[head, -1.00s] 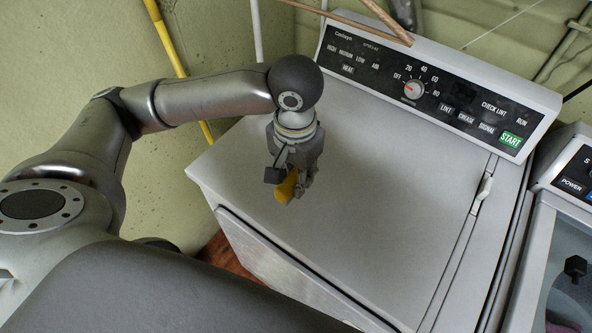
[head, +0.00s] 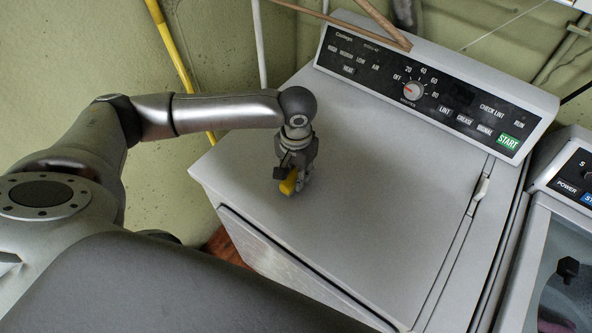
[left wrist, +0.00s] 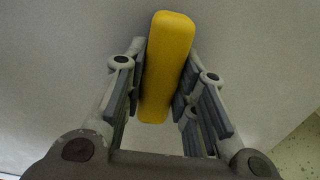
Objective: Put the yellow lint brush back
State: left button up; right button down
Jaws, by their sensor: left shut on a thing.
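The yellow lint brush (head: 289,182) is held in my left gripper (head: 292,184), over the left part of the dryer's white top (head: 390,180). In the left wrist view the brush (left wrist: 168,62) stands as a long yellow block between the two finger pads of my left gripper (left wrist: 158,85), with the pads against its sides. Its far end reaches beyond the fingers toward the white surface. I cannot tell whether the brush touches the dryer top.
The dryer's control panel (head: 430,85) rises along the back. A washer (head: 565,240) with a see-through lid stands at the right. A yellow pole (head: 178,55) and wooden sticks (head: 345,18) are near the wall. The dryer top is otherwise clear.

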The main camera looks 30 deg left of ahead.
pick_arm(q)
jog(key=o, duration=0.6)
jog(key=shift+f, duration=0.15)
jog(key=o, duration=0.4)
jog(key=shift+r, duration=0.5)
notch_tip(320, 180, up, 11)
jog(key=b, duration=0.2)
jog(key=shift+r, duration=0.2)
